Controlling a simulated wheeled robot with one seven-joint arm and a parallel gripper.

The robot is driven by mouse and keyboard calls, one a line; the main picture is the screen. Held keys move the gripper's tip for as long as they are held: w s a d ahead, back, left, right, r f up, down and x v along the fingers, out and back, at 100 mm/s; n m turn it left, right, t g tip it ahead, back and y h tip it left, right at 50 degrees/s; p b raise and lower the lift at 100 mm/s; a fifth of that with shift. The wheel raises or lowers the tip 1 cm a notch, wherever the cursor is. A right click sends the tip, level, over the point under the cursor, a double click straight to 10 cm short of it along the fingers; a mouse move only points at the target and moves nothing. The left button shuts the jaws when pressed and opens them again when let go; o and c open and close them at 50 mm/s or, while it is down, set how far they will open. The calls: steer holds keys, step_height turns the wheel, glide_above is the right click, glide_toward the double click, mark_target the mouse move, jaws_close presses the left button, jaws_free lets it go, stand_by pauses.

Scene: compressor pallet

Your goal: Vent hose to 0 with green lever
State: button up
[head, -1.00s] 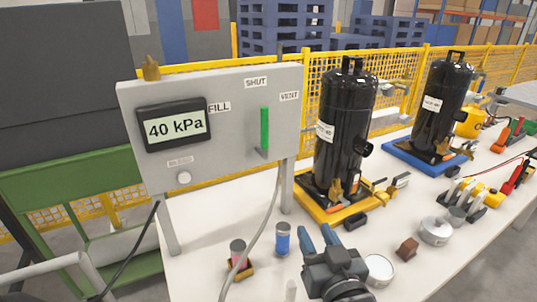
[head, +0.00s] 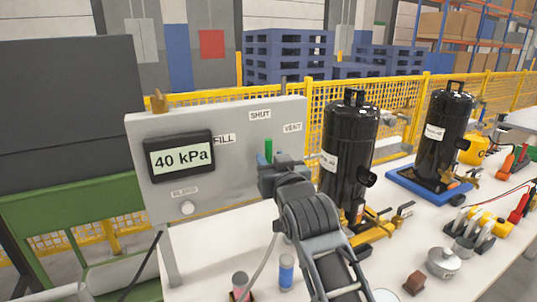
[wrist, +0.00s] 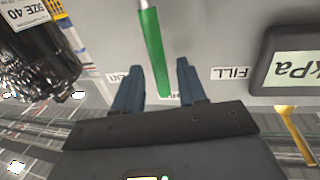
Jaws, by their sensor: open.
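The grey panel (head: 225,140) carries a display (head: 180,158) reading 40 kPa and the labels FILL, SHUT and VENT. The green lever (head: 268,147) stands upright, pointing at SHUT; my arm hides its lower part in the head view. In the wrist view the green lever (wrist: 151,40) runs between the two blue fingers of my gripper (wrist: 158,70), with a gap on each side. My gripper (head: 272,160) is open at the panel front. I cannot tell how deep the lever sits between the fingers. A grey hose (head: 262,262) hangs below, partly hidden.
A round knob (head: 187,208) sits under the display. A black compressor (head: 347,150) on a yellow base stands close to the right of the panel, and a second one (head: 444,135) stands farther right. A blue can (head: 286,272) and a brown block (head: 414,283) are on the white table.

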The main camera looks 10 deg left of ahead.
mark_target(270, 158)
steer(key=shift+x, duration=1.55)
steer(key=shift+c, duration=0.3)
jaws_close()
